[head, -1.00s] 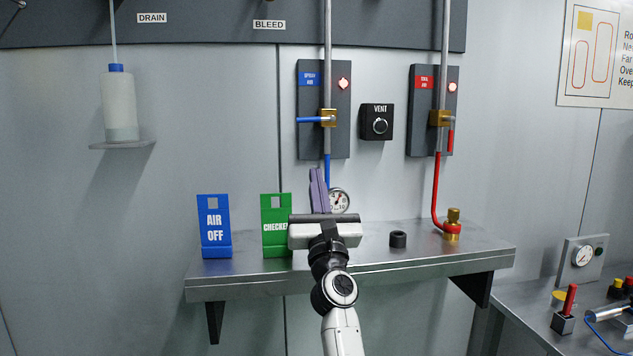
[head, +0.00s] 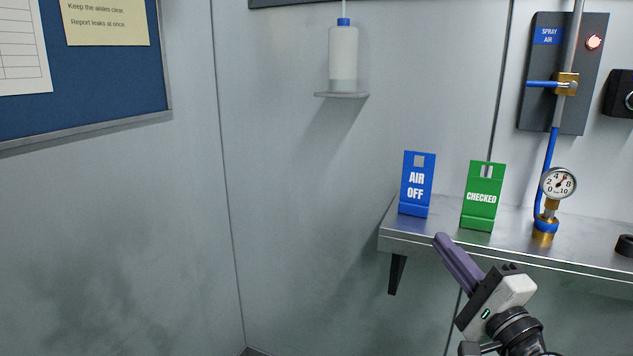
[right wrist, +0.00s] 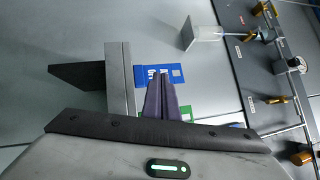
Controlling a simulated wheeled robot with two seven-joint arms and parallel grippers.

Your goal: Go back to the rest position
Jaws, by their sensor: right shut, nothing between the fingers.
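My right gripper (head: 441,240) is at the lower right of the head view, in front of the shelf's left front edge. Its purple fingers are together, empty, and point up and to the left. In the right wrist view the shut fingers (right wrist: 161,80) show at the middle, with the shelf edge beside them and the blue sign beyond. My left gripper is not in view.
The metal shelf (head: 400,243) carries a blue AIR OFF sign (head: 416,184), a green CHECKED sign (head: 483,196), a pressure gauge (head: 558,183) and a black ring (head: 626,245). A bottle (head: 343,60) stands on a small ledge.

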